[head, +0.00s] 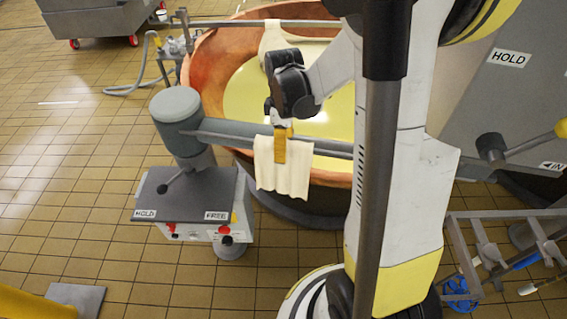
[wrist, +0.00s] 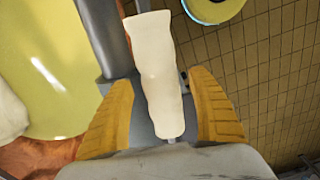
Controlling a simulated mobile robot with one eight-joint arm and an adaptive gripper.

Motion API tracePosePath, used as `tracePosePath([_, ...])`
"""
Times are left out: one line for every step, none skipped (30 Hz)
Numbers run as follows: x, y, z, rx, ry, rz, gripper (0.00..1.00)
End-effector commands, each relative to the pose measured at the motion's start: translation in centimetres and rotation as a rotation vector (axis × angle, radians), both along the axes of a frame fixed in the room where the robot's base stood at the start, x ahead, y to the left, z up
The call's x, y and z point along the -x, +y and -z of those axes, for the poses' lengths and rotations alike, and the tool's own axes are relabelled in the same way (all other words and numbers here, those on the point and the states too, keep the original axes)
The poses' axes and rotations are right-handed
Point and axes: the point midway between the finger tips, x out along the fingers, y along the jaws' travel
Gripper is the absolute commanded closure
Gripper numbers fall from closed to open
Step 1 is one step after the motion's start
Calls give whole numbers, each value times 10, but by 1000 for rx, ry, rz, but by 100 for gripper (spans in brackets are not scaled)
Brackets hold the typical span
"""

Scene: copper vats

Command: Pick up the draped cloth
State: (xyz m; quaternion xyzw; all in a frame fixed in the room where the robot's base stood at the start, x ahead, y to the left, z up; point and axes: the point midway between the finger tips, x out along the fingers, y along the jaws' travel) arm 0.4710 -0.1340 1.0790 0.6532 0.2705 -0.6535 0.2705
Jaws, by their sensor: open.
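The draped cloth (head: 295,178) is cream-coloured and hangs over the grey bar (head: 232,133) in front of the copper vat, its lower edge free. My gripper (head: 280,158) points down over the cloth, one yellow finger showing in front of it. In the wrist view the cloth (wrist: 157,62) shows as a pale strip between the two spread yellow fingers of my gripper (wrist: 160,85). Gaps show on both sides, so the jaws are open around it and not closed on it. The cloth's far side is hidden in the head view.
The copper vat (head: 205,62) holds yellow liquid, and another pale cloth-like piece (head: 273,40) hangs at its far side. A grey post (head: 180,120) and a control box (head: 190,195) stand left of the cloth. A blue-grey frame (head: 500,235) is at right. Tiled floor at left is mostly clear.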

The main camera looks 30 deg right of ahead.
Motion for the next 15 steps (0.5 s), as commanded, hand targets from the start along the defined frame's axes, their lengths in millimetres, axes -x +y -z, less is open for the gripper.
tracePosePath([0,0,0,0,0,0,32])
tracePosePath([0,0,-1,0,0,0,32])
tracePosePath([0,0,-1,0,0,0,32])
tracePosePath([0,0,-1,0,0,0,32])
tracePosePath([0,0,-1,0,0,0,36])
tracePosePath([0,0,-1,0,0,0,49])
tracePosePath([0,0,-1,0,0,0,58])
tracePosePath([0,0,-1,0,0,0,67])
tracePosePath([0,0,-1,0,0,0,79])
tracePosePath([0,0,-1,0,0,0,88])
tracePosePath([0,0,-1,0,0,0,98])
tracePosePath([0,0,-1,0,0,0,100])
tracePosePath([0,0,-1,0,0,0,100])
tracePosePath([0,0,-1,0,0,0,100])
tracePosePath([0,0,-1,0,0,0,100])
